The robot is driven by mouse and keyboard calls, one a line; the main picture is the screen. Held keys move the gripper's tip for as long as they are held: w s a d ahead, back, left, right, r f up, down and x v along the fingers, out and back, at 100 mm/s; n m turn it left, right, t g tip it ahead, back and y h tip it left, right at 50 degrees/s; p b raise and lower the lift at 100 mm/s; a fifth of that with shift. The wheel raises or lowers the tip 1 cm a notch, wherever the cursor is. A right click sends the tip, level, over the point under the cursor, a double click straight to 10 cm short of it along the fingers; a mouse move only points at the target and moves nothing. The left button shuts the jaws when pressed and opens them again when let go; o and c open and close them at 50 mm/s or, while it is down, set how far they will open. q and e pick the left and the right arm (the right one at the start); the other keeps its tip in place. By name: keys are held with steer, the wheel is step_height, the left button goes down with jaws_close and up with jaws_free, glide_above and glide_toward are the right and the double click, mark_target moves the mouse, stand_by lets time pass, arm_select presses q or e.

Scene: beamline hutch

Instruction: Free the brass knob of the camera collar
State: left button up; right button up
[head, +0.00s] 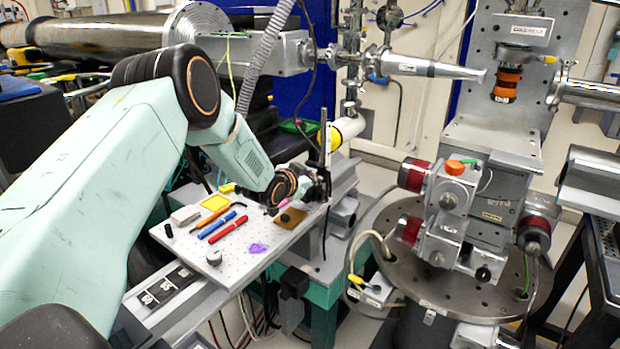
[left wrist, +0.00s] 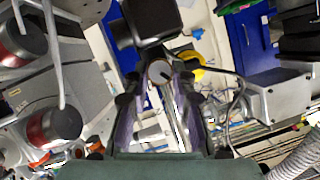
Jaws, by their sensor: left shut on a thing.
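My left gripper (head: 322,182) is at the black upright post (head: 328,140) at the back right of the white perforated board. In the left wrist view the fingers of my left gripper (left wrist: 160,85) are closed around a small round tan-brown end (left wrist: 159,72), which looks like the brass knob. A black boxy body (left wrist: 150,22), probably the camera, sits just beyond it. The collar cannot be made out clearly. In the head view my gripper hides the knob. My right gripper is in neither view.
The white board (head: 205,250) holds a red pen (head: 228,229), a blue pen (head: 217,224), a yellow pad (head: 215,202) and a brown plate (head: 290,217). A white cylinder with a yellow band (head: 336,137) is close behind the gripper. A round stage with red-capped motors (head: 413,175) stands right.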

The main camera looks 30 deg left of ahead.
arm_select(q)
jaws_close()
steer(key=shift+a+n+h+b, duration=0.15)
steer(key=shift+n+h+b, duration=0.35)
steer(key=shift+n, duration=0.2)
steer(key=shift+n+h, duration=0.4)
steer(key=shift+n, duration=0.1)
steer(key=n+h, duration=0.1)
steer(key=n+h+p, duration=0.1)
steer(key=n, duration=0.1)
steer(key=shift+a+f, duration=0.1)
steer(key=shift+a, duration=0.15)
steer(key=shift+n+h, duration=0.7)
steer(key=shift+n, duration=0.2)
steer(key=shift+p, duration=0.3)
steer(key=o, duration=1)
jaws_free()
steer(key=shift+c, duration=0.2)
